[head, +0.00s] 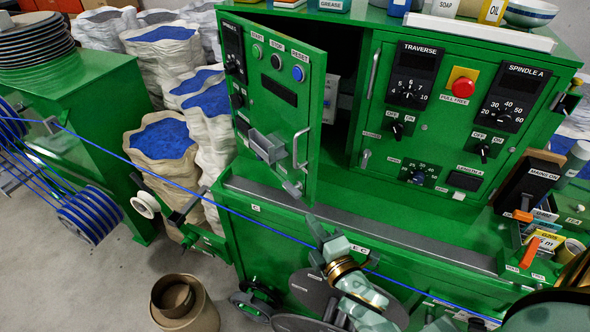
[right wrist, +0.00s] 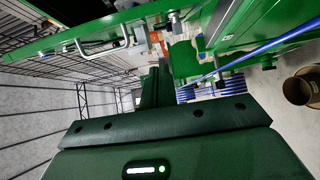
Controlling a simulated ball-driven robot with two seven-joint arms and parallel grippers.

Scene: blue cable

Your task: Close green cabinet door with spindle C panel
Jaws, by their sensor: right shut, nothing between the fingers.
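The green cabinet door with the spindle C panel (head: 275,92) stands swung open on the left of the cabinet in the head view. It carries dials, three buttons and a silver handle (head: 301,148). The dark cabinet opening (head: 345,75) shows to its right. My right gripper (head: 317,226) is shut and empty, below the door's lower right corner in the head view and apart from the handle there. In the right wrist view the shut fingers (right wrist: 151,84) point away, and a green panel with a silver handle (right wrist: 102,46) crosses above them. My left gripper is not in view.
A blue cable (head: 240,213) runs across the front, close to my right gripper. The fixed panel with the traverse dial (head: 408,90) and red stop button (head: 461,86) is right of the opening. A grey ledge (head: 400,238) lies below. Sacks (head: 165,140) stand left.

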